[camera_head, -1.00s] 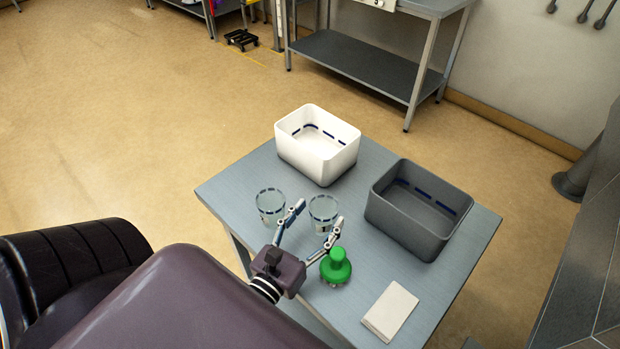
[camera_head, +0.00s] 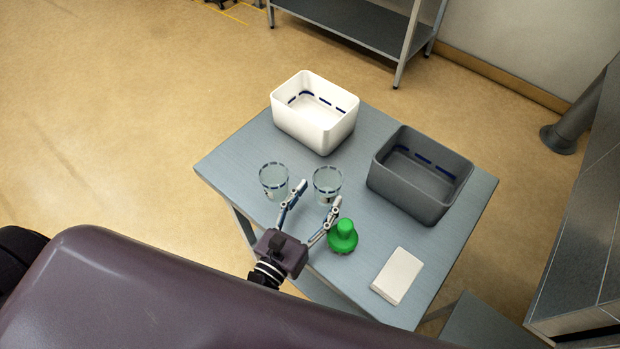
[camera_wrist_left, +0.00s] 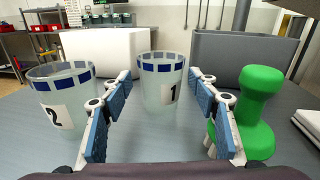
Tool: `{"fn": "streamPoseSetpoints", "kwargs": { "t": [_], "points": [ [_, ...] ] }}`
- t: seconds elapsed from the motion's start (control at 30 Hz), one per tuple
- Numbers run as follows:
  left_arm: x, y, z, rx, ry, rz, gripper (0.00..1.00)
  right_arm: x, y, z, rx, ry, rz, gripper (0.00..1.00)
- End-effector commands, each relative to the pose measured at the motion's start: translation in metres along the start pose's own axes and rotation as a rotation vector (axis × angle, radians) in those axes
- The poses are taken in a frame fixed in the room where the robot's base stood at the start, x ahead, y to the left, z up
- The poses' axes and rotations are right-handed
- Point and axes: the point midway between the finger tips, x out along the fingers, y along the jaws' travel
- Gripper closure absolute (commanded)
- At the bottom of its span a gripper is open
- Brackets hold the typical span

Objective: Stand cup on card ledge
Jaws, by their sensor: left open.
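A clear cup marked 1 (camera_head: 327,183), with blue dashes round its rim, stands upright on the grey table. It also shows in the left wrist view (camera_wrist_left: 162,82). My left gripper (camera_head: 319,193) is open and empty. Its fingertips point at cup 1, one to each side in the wrist view (camera_wrist_left: 160,78); I see no contact. A similar cup marked 2 (camera_head: 273,181) stands to the left, outside the fingers (camera_wrist_left: 62,98). A white flat card-like block (camera_head: 398,275) lies at the table's front right; I cannot tell whether it is the card ledge. My right gripper is not in view.
A green knobbed object (camera_head: 343,238) stands close beside the right finger (camera_wrist_left: 252,120). A white bin (camera_head: 345,130) and a dark grey bin (camera_head: 440,210) stand behind the cups. Bare table (camera_head: 385,232) lies between the grey bin and the white block.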

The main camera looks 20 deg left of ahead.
Motion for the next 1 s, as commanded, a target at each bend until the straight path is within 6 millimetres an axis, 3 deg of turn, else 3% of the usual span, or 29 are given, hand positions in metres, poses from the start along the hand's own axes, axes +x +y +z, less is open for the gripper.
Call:
{"fn": "streamPoseSetpoints", "kwargs": {
  "t": [0.2, 0.33, 0.47, 0.73, 1.0],
  "points": [
    [0.040, 0.001, 0.002, -0.002, -0.004, 0.004, 0.45, -0.004, 0.003, 0.027, -0.003, -0.037, 0.003, 0.75],
    [0.050, 0.002, 0.000, -0.001, -0.001, 0.003, 0.45, -0.005, 0.007, 0.038, -0.005, -0.053, 0.008, 0.75],
    [0.060, 0.002, 0.001, -0.001, -0.003, 0.004, 0.45, -0.005, 0.009, 0.034, -0.005, -0.048, 0.010, 0.75],
    [0.098, 0.002, 0.001, -0.001, -0.003, 0.004, 0.45, -0.002, 0.010, 0.020, -0.004, -0.026, 0.011, 0.75],
    [0.103, 0.003, 0.000, 0.000, 0.000, 0.003, 0.45, -0.002, 0.004, 0.018, 0.000, -0.024, 0.005, 0.75]
  ]
}}
